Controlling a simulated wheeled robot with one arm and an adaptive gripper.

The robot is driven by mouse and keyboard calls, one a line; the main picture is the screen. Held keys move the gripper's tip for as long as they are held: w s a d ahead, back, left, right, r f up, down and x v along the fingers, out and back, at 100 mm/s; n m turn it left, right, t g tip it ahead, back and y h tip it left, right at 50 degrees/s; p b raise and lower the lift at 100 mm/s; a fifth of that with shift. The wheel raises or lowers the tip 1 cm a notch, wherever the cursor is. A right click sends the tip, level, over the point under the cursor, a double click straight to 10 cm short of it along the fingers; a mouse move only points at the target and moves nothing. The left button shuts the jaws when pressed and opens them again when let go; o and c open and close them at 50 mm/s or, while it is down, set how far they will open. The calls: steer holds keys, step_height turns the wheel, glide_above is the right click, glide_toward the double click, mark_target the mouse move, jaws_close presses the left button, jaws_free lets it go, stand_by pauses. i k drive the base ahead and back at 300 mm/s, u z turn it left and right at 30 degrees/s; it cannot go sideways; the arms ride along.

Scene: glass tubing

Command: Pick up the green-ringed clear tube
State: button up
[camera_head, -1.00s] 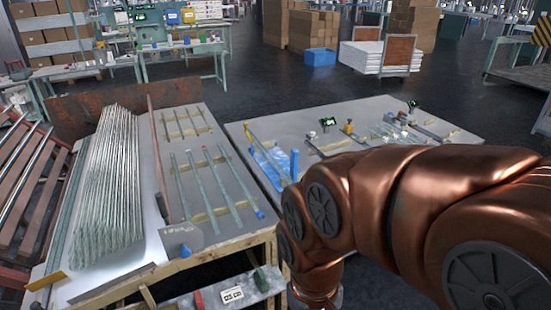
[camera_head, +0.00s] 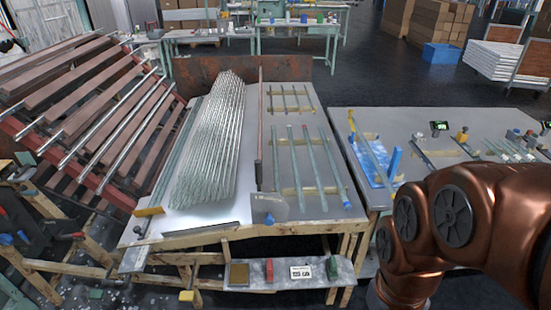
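Several clear greenish tubes lie lengthwise, apart from one another, on wooden strips on the middle grey table (camera_head: 312,212). One tube (camera_head: 310,165) shows a red mark at its far end. The rightmost tube (camera_head: 332,165) has a blue piece at its near end. I cannot make out a green ring on any tube at this size, so I cannot tell which is the green-ringed one. My gripper is out of the frame.
A big pile of glass tubes (camera_head: 212,140) lies left of an upright divider (camera_head: 261,130). A slanted rack (camera_head: 90,110) stands at far left. A low shelf (camera_head: 330,272) holds small blocks. Another table (camera_head: 345,118) stands right, beyond a narrow gap. Dark floor is open behind.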

mark_target(274, 153)
steer(key=z, duration=1.55)
steer(key=i, duration=1)
steer(key=u, duration=3.45)
steer(key=i, duration=0.5)
steer(key=z, duration=0.05)
